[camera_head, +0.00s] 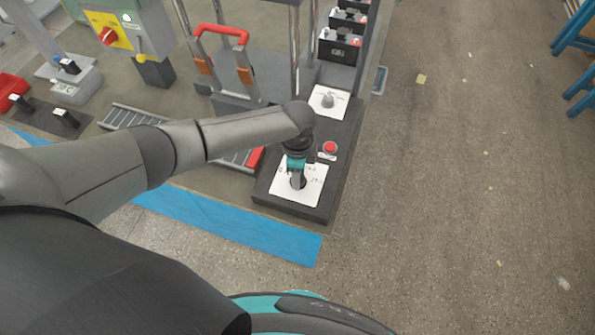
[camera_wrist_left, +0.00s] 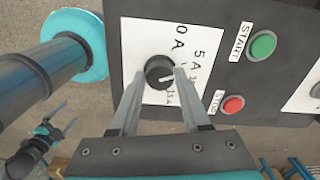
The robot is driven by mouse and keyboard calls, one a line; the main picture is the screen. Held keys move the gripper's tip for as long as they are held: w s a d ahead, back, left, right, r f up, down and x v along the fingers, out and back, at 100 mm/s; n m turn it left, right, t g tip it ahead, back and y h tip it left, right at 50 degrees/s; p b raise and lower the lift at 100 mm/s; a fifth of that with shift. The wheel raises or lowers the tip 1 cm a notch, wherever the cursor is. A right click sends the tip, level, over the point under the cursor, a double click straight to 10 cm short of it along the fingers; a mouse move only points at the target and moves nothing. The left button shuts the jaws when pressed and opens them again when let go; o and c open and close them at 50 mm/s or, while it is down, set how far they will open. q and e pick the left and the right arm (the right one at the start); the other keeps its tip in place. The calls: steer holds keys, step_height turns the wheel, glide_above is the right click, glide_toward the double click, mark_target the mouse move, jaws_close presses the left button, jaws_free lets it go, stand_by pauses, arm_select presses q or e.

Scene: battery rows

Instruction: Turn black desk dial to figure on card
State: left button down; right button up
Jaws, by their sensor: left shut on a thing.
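The black dial (camera_wrist_left: 160,72) is a round knob with a white pointer mark, on a white plate (camera_wrist_left: 140,25) lettered 0 A, 5 A and further figures. The pointer is turned toward the right, near the lower figures, which are partly covered. My left gripper (camera_wrist_left: 160,78) is shut on the dial, one finger on each side. In the head view my left gripper (camera_head: 297,178) is over the white plate at the near end of the dark desk panel (camera_head: 265,192) and hides most of the dial. My right gripper (camera_wrist_left: 66,114) shows small at lower left, fingers apart. I cannot make out a separate card.
A red stop button (camera_wrist_left: 233,104) and a green start button (camera_wrist_left: 263,45) are close to the plate. A second white plate with a grey knob (camera_head: 328,100) is farther back. Several black batteries (camera_head: 340,47) stand behind it. The floor to the right is open.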

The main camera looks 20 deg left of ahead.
arm_select(q)
steer(key=shift+c, duration=1.9)
jaws_free()
steer(key=shift+r, duration=0.15)
step_height(320, 180, up, 15)
steer(key=p, duration=0.3)
